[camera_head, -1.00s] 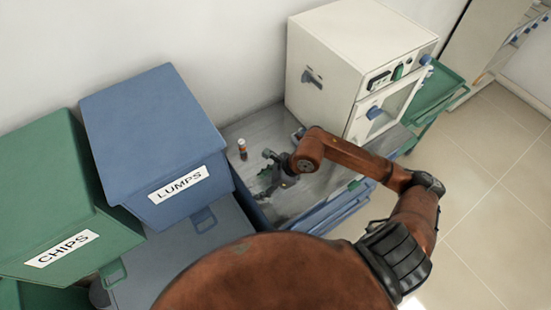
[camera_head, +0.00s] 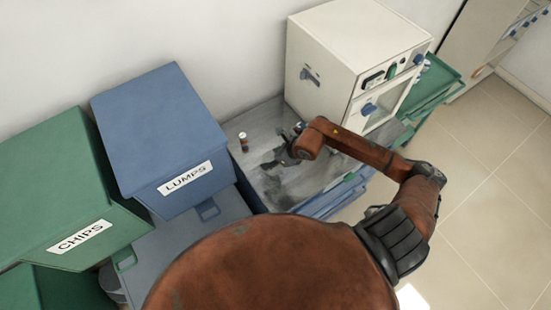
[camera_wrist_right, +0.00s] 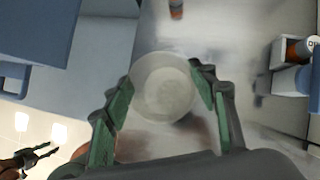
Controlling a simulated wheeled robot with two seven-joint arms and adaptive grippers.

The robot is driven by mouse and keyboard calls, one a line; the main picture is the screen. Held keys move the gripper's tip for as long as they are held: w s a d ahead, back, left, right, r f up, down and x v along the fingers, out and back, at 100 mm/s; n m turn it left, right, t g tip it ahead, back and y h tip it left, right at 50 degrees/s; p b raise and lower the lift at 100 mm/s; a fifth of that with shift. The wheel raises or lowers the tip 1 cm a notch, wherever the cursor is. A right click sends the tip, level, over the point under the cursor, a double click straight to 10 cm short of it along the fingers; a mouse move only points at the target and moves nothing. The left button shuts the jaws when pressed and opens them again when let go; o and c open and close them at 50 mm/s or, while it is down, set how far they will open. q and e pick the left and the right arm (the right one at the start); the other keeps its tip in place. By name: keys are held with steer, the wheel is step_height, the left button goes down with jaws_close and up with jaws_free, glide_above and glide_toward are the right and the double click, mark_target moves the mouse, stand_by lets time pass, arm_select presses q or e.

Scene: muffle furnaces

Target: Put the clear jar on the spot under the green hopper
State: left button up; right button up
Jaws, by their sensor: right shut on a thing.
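My right gripper (camera_head: 283,160) is over the grey bench top beside the white furnace. In the right wrist view its green-padded fingers (camera_wrist_right: 163,92) are shut on the sides of a round clear jar (camera_wrist_right: 163,85), seen from above. The jar cannot be made out in the head view. The green hopper (camera_head: 40,165), labelled CHIPS, stands at the far left. The spot under it is not clearly visible. A small gripper, apparently my left one (camera_wrist_right: 36,157), shows at the lower left of the right wrist view; its opening is unclear.
A blue LUMPS hopper (camera_head: 160,130) stands between the green hopper and the bench. A small orange-brown bottle (camera_head: 243,142) stands on the bench (camera_head: 262,122). The white furnace (camera_head: 345,60) is behind my right gripper. Open tiled floor (camera_head: 475,180) lies to the right.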

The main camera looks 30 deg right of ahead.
steer(key=f, duration=0.1)
steer(key=w+d+f, duration=0.2)
steer(key=f, duration=0.1)
steer(key=shift+d, duration=0.25)
steer(key=shift+d+f+p, duration=0.15)
steer(key=shift+f+p, duration=0.5)
steer(key=shift+f, duration=1.05)
steer(key=o, duration=1.1)
steer(key=shift+o, duration=0.2)
